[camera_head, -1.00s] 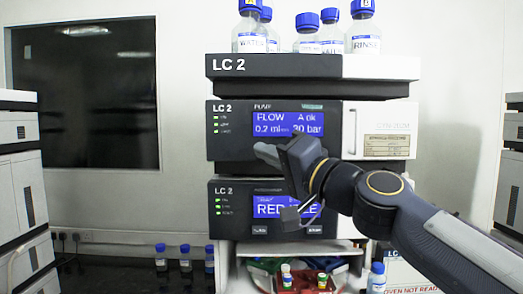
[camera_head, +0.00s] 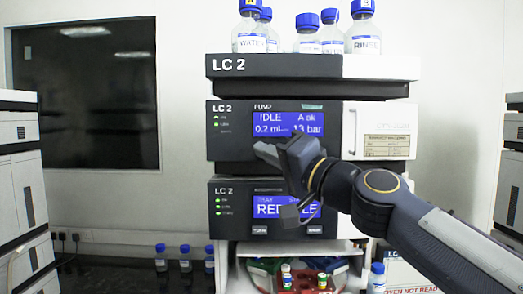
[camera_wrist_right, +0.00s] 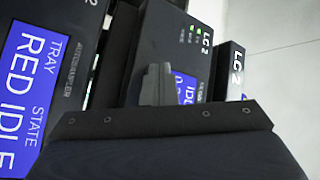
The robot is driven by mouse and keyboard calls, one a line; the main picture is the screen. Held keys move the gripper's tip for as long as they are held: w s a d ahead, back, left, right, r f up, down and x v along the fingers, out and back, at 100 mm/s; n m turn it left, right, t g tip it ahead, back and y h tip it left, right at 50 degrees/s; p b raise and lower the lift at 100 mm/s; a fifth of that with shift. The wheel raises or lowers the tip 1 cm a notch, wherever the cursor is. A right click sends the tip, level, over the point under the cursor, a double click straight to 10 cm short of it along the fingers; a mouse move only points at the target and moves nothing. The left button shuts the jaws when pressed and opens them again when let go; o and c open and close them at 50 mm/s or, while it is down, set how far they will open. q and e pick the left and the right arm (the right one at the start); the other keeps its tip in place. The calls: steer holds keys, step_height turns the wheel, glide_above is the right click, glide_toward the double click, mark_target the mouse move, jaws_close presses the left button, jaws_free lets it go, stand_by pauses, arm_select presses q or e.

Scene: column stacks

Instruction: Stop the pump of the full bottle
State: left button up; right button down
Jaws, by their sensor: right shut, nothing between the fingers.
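The LC 2 pump module (camera_head: 230,150) is in the middle of the stack. Its blue screen (camera_head: 288,123) reads IDLE, A ok, about 0.2 ml and 13 bar. My right gripper (camera_head: 266,152) is shut and empty, its tips in front of the pump panel just below the screen; I cannot tell whether they touch it. In the right wrist view the gripper (camera_wrist_right: 155,84) covers part of the pump screen (camera_wrist_right: 186,90). Several blue-capped bottles stand on top, among them a WATER bottle (camera_head: 249,38) and a RINSE bottle (camera_head: 362,37). My left gripper is out of view.
An open tray (camera_head: 300,280) with vials is underneath. Other instrument stacks stand at far left (camera_head: 20,190) and far right.

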steer(key=shift+s, duration=0.85)
steer(key=s, duration=0.5)
stand_by(0.6)
